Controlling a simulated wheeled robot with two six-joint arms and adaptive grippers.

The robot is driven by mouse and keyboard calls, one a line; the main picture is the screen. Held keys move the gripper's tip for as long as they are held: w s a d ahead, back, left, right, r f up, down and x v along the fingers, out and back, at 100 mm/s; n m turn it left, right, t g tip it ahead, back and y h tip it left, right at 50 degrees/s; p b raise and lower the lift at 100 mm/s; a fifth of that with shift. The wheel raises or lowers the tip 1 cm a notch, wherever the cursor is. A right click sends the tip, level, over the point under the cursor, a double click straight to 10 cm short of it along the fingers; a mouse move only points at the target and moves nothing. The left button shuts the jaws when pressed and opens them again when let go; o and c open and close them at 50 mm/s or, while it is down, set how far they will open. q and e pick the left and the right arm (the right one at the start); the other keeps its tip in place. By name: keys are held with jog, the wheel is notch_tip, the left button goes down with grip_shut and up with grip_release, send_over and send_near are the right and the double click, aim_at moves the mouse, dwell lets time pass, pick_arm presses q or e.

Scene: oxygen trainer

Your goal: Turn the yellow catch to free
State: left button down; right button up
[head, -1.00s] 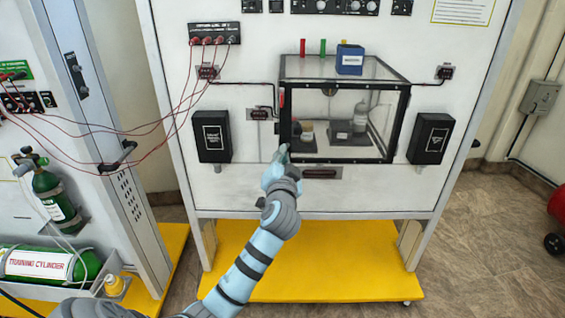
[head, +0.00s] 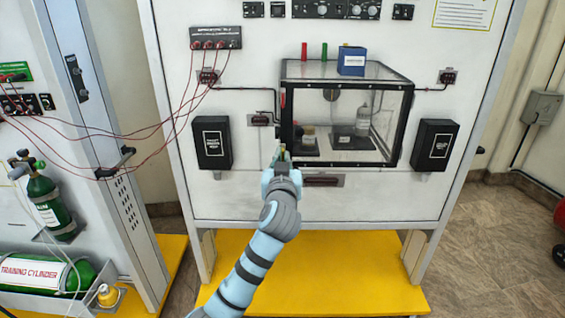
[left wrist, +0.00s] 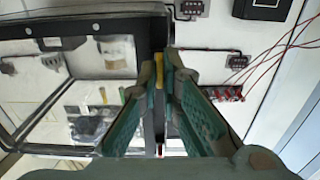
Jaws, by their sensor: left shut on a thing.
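The yellow catch (left wrist: 159,68) shows as a narrow strip between my left fingertips in the left wrist view. It sits at the front left edge of the clear, black-framed case (head: 345,160). My left gripper (head: 281,153) is at that edge, shut on the catch, and it also shows close up in the left wrist view (left wrist: 164,72). The fingers hide much of the catch, so its exact angle is hard to tell. My right gripper is not in view.
A blue box (head: 351,61) and red and green pegs stand on top of the case. Black boxes hang left (head: 212,143) and right (head: 433,146) of it. Red leads (head: 165,125) hang at the left. A green cylinder (head: 52,205) stands at far left.

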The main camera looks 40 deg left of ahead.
pick_arm(q)
jog(key=shift+f, duration=0.15)
jog(key=c, duration=1.8)
grip_release()
jog(key=v, duration=1.2)
